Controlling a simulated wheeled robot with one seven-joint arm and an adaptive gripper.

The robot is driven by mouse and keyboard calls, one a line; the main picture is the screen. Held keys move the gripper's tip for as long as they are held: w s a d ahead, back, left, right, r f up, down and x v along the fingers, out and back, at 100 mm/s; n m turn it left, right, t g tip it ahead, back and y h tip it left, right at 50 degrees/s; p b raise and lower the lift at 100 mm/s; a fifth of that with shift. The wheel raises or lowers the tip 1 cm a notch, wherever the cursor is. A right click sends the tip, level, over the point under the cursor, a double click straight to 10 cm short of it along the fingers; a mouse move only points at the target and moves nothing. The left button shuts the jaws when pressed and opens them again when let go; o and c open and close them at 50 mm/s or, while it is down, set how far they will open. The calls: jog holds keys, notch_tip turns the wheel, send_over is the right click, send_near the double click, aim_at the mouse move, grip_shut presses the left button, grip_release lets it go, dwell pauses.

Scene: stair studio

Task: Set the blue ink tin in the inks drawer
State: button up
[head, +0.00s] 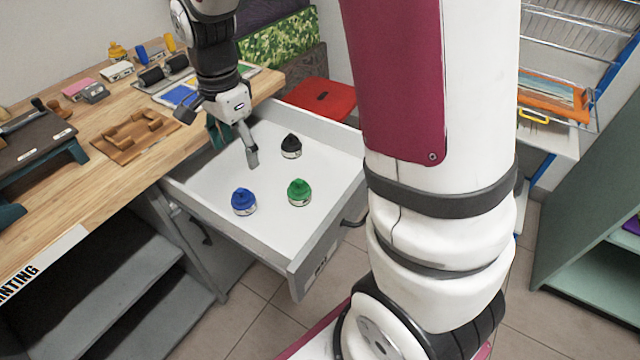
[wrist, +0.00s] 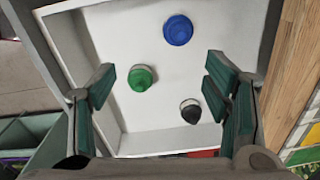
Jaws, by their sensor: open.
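The blue ink tin (head: 243,203) stands upright on the white floor of the open inks drawer (head: 345,164), toward its front left. The green ink tin (head: 299,193) and the black ink tin (head: 291,147) stand in the same drawer, apart from it. My gripper (head: 220,140) is open and empty above the drawer's back left part, near the table edge. In the wrist view the blue tin (wrist: 178,30) lies beyond my open fingers (wrist: 160,88), clear of both. The green tin (wrist: 141,78) and black tin (wrist: 190,111) appear between the fingers, below them.
The wooden table (head: 110,115) left of the drawer holds a wooden tray (head: 135,140), rollers (head: 165,72) and small blocks. A red stool top (head: 322,98) is behind the drawer. A green shelf unit (head: 585,200) stands at right. Floor tiles are clear before the drawer.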

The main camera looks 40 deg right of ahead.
jog(key=s+r+n+t, duration=0.1)
jog(key=s+r+n, duration=0.9)
jog(key=s, duration=0.5)
jog(key=s+r+n, duration=0.1)
jog(key=s+n, duration=0.5)
jog(key=s, duration=0.6)
jog(key=shift+a+r+t, duration=0.2)
jog(key=shift+r+t, duration=0.05)
jog(key=shift+t, duration=0.05)
